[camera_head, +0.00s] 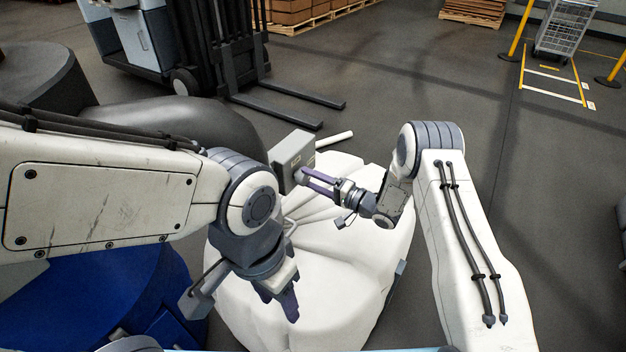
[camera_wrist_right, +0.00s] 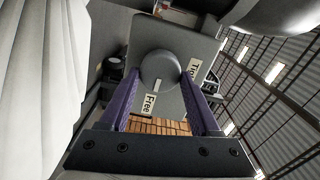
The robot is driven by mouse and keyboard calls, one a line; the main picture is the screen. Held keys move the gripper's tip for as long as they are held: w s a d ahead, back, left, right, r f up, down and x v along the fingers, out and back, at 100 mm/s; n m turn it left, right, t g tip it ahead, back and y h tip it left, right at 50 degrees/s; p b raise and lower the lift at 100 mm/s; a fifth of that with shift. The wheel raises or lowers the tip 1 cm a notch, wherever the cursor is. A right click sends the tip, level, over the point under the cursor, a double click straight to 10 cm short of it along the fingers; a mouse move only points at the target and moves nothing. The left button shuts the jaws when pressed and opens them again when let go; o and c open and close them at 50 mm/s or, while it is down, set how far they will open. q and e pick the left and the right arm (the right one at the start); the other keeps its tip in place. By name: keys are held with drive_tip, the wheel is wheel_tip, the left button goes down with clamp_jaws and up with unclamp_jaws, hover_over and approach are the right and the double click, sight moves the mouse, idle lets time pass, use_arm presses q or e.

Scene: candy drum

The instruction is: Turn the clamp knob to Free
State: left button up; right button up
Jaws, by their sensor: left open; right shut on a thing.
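The clamp is a grey box (camera_head: 291,154) above the far end of a white bulging bag, with a round knob (camera_wrist_right: 158,66) on its face. In the right wrist view the knob's short white mark points down toward the label "Free" (camera_wrist_right: 150,104). A second label starting "Tr" (camera_wrist_right: 194,69) is at the right, partly covered by a finger. My right gripper (camera_head: 304,177) is shut on the knob, one purple finger on each side. My left gripper (camera_head: 289,306) is open and empty, pointing down over the bag's near left part.
The white bag (camera_head: 340,290) fills the middle below both grippers. A pale bar (camera_head: 334,140) sticks out beside the clamp box. A large grey rounded body (camera_head: 170,117) lies left of it. A forklift (camera_head: 215,60) stands behind, with open floor to the right.

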drive_tip(key=shift+s+a+f, duration=0.1)
drive_tip(key=o, duration=1.4)
drive_tip(key=shift+d, duration=0.35)
drive_tip(key=v, duration=1)
drive_tip(key=shift+s+a, duration=0.1)
